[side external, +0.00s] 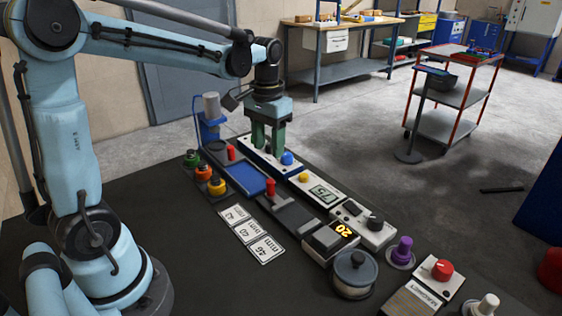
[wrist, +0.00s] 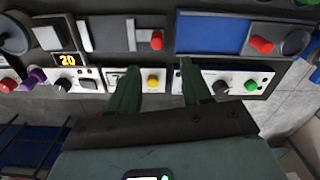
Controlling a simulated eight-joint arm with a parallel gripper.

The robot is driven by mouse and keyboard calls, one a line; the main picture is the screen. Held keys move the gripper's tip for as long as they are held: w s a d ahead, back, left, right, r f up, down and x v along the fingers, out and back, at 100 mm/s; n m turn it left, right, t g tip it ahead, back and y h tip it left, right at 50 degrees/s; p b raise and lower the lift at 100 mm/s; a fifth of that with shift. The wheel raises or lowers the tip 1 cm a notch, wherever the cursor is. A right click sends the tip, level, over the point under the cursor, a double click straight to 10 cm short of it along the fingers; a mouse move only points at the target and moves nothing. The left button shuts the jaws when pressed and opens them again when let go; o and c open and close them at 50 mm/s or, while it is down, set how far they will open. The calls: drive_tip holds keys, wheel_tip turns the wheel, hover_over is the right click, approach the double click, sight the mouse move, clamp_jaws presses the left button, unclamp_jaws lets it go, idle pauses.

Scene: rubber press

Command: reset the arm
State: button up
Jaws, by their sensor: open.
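My gripper (side external: 268,148) hangs at the end of my light blue arm, pointing down over the row of white control panels, with its green fingers close to the panel (side external: 253,157) at the back. In the wrist view its two fingers (wrist: 157,70) are apart and nothing is held between them. A yellow button (wrist: 153,82) shows between the fingers in that view; it also appears in the side view (side external: 304,177). Whether the fingertips touch the panel cannot be told.
Around my gripper are a blue button (side external: 287,158), red levers (side external: 270,187), a blue plate (side external: 245,178) and a lit display (side external: 345,230). A purple knob (side external: 402,249) and grey round pot (side external: 354,270) stand nearer the front. A red-framed cart (side external: 450,95) stands apart on the floor.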

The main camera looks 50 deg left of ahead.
drive_tip(key=shift+r, duration=0.4)
drive_tip(key=s+d+m+t, duration=0.2)
drive_tip(key=s+d+t, duration=0.5)
drive_tip(key=s+d, duration=0.1)
drive_tip(key=shift+f, duration=0.3)
